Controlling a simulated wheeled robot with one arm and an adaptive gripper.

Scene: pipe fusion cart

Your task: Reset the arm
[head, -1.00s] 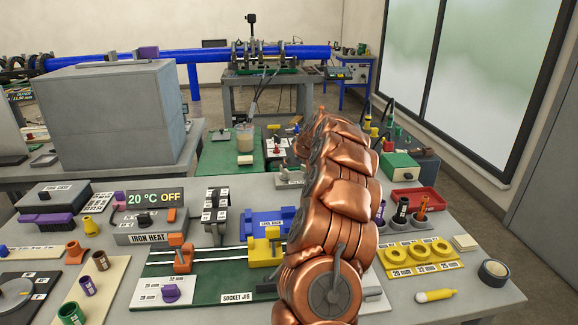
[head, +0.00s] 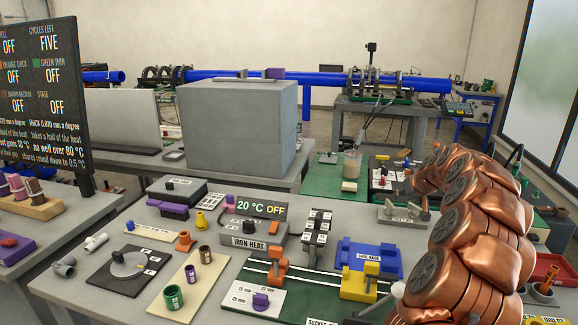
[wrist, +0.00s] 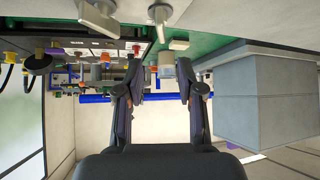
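My copper-coloured arm reaches up and away on the right side of the head view, over the right part of the grey bench (head: 215,215). My gripper (wrist: 159,75) shows in the wrist view with its two dark fingers spread apart and nothing between them. The wrist picture is upside down, with the bench things along its top. In the head view the gripper itself is hidden or too small to make out behind the arm.
The iron heat unit (head: 253,245) reads 20 °C OFF. A yellow clamp (head: 358,284) and a blue block (head: 370,258) stand close left of my arm. A large grey box (head: 236,130) stands behind. A dark status board (head: 42,100) is at left. A red tray (head: 541,270) lies right.

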